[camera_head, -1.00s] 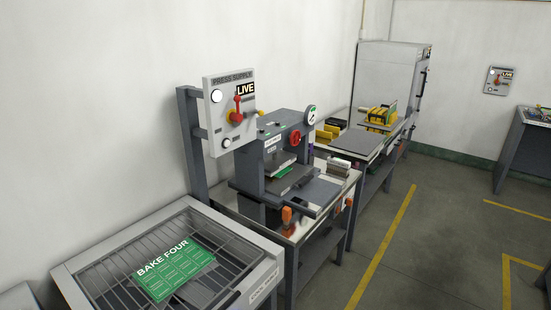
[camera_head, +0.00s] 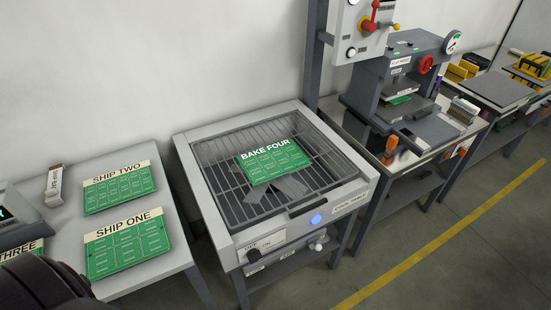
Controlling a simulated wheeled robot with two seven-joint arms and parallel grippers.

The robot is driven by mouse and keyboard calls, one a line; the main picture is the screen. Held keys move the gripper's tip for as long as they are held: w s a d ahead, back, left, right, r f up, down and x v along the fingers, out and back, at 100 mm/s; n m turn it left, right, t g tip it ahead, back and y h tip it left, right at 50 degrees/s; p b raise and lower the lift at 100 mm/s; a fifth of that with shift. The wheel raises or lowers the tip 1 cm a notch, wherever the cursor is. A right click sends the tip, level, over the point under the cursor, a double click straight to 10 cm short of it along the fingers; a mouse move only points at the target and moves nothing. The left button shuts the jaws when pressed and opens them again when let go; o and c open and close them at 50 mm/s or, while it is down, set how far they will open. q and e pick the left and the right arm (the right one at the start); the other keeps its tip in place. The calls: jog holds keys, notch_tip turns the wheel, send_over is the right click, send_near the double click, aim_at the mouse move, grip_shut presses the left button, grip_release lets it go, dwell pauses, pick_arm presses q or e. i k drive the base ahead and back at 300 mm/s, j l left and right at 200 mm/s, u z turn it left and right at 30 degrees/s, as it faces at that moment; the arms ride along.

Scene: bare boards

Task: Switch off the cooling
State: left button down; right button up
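The cooling table (camera_head: 192,160) stands in the middle of the head view, a grey box with a wire rack on top and a label on its front right. Its front panel has a dark knob (camera_head: 253,255) beside an OFF/ON label; I cannot tell clearly which way the knob points. A blue light (camera_head: 315,219) glows on the front edge. A green board marked BAKE FOUR (camera_head: 272,161) lies on the rack. A dark rounded shape at the lower left looks like part of my own body. Neither gripper shows.
A grey table on the left holds green boards marked SHIP TWO (camera_head: 120,190) and SHIP ONE (camera_head: 127,244). To the right stand a press supply panel (camera_head: 360,28) on a post and a press (camera_head: 400,90) on its bench. A yellow line (camera_head: 450,236) crosses clear floor at the right.

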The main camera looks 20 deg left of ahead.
aim_at(254, 256)
jog(key=u, duration=0.9)
